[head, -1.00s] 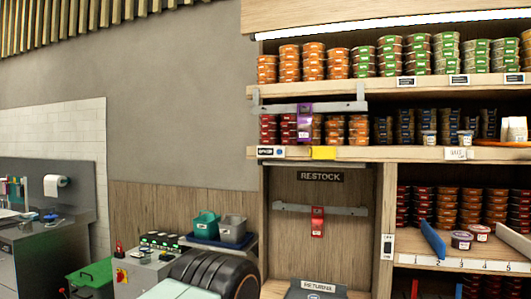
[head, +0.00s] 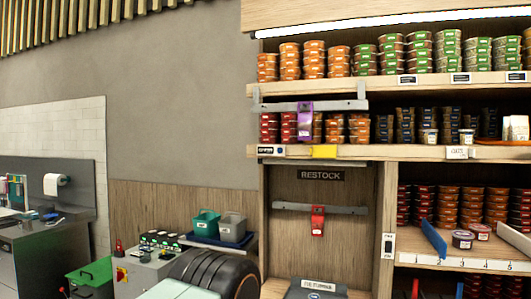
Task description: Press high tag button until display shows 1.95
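A small tag (head: 265,151) sits on the left end of the middle shelf's front edge, with a small dark round spot (head: 279,150) beside it that may be a button. The tag's text is too small to read, so I cannot tell what value it shows. Another small tag (head: 388,246) is fixed lower down on the shelf's upright. I cannot tell for sure which of them is the high tag. Neither of my grippers is in view.
A grey rail with a purple tag (head: 305,119) crosses in front of the middle shelf; a lower rail holds a red tag (head: 318,220). A yellow card (head: 324,152) is on the shelf edge. Stacked tubs (head: 447,54) fill the shelves. A control box (head: 160,240) stands lower left.

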